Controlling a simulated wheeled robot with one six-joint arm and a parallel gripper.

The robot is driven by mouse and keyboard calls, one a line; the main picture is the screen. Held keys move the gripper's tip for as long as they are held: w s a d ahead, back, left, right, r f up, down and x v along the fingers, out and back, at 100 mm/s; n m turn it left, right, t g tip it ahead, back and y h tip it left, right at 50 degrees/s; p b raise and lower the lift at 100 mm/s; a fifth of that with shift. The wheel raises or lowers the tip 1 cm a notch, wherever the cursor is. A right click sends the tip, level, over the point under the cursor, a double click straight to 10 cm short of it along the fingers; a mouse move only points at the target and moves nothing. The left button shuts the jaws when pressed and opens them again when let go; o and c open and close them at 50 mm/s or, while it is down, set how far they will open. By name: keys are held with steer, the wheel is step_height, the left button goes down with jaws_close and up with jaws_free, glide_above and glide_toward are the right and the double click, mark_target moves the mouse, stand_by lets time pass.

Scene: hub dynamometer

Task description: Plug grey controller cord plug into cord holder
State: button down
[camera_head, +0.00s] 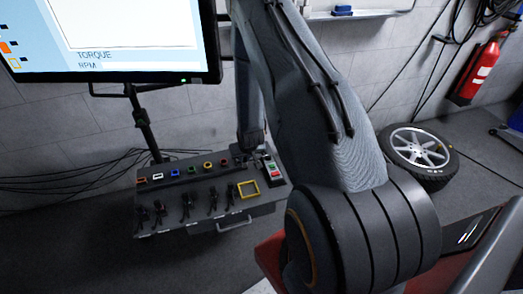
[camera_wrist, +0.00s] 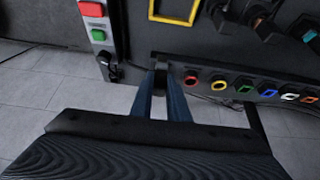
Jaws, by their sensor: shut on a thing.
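In the wrist view, my gripper (camera_wrist: 162,92) points at the edge of the dark console. Its two bluish fingers are closed on a small dark grey piece (camera_wrist: 159,78), which appears to be the controller cord plug and is mostly hidden between them. The grey controller (camera_wrist: 97,30) with a red and a green button lies left of the fingers, with a black round part at its lower end. It also shows in the head view (camera_head: 271,168). In the head view, my gripper (camera_head: 250,158) is at the console's back right. I cannot tell which part is the cord holder.
A row of coloured sockets, red (camera_wrist: 190,80) to orange, runs right of the fingers. The console (camera_head: 215,192) also bears a yellow square frame (camera_head: 248,188) and several dark plugs along its front. A monitor (camera_head: 130,35) stands behind at left; cables lie on the floor.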

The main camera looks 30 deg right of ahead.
steer(key=shift+s+d, duration=0.6)
steer(key=shift+d, duration=1.45)
steer(key=shift+s+d, duration=0.55)
steer(key=shift+d, duration=1.45)
steer(key=shift+s+d, duration=0.6)
steer(key=shift+d, duration=1.45)
steer(key=shift+w, duration=0.1)
